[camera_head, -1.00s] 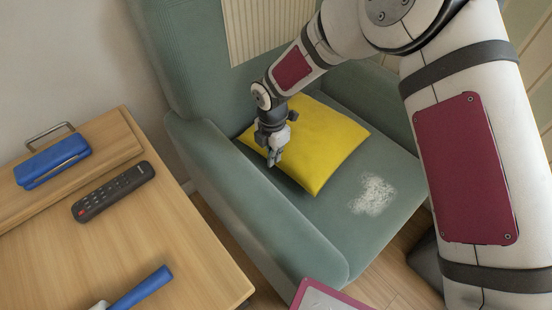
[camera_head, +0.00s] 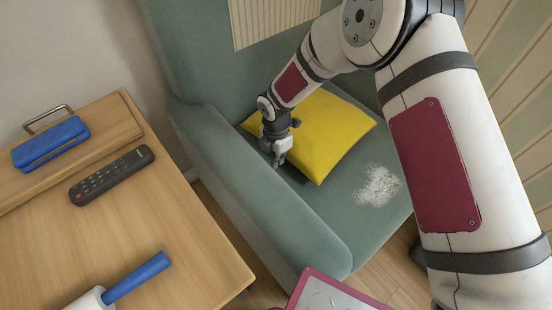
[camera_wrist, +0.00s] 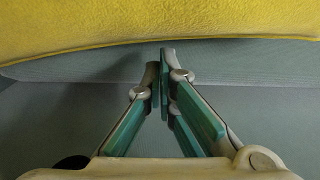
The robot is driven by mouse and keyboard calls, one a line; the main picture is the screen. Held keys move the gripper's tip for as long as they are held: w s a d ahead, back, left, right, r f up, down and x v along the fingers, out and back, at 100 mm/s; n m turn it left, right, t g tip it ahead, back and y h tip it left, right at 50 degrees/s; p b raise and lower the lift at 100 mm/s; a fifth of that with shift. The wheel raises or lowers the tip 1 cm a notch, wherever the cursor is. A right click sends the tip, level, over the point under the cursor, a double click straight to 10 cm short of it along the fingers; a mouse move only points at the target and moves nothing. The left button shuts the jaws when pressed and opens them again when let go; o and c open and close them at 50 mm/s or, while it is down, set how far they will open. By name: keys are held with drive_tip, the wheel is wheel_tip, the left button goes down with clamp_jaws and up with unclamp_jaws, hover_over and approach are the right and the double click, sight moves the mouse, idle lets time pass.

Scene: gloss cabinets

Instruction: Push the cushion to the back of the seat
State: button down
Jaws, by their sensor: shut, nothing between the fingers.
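The yellow cushion (camera_head: 325,130) lies on the green armchair's seat (camera_head: 325,220), toward the backrest (camera_head: 200,60). In the wrist view the cushion (camera_wrist: 160,22) fills the top, its front edge just beyond my fingertips. My gripper (camera_head: 277,163) is shut and empty, pointing down at the cushion's left front edge, close to the left armrest (camera_head: 260,190). In the wrist view my gripper's fingertips (camera_wrist: 164,52) meet just short of the cushion's edge; I cannot tell if they touch it. My arm hides part of the cushion's back left.
A pale powdery patch (camera_head: 377,186) is on the seat at the right front. A wooden table (camera_head: 190,260) at the left bears a remote (camera_head: 112,175), a blue-handled roller (camera_head: 135,278) and a blue object (camera_head: 50,143). A pink-edged board (camera_head: 325,293) is at the bottom.

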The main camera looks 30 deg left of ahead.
drive_tip(key=w, duration=0.1)
drive_tip(key=w+d, duration=0.1)
drive_tip(key=shift+w+b, duration=0.35)
wheel_tip(320, 180, up, 12)
idle(0.5)
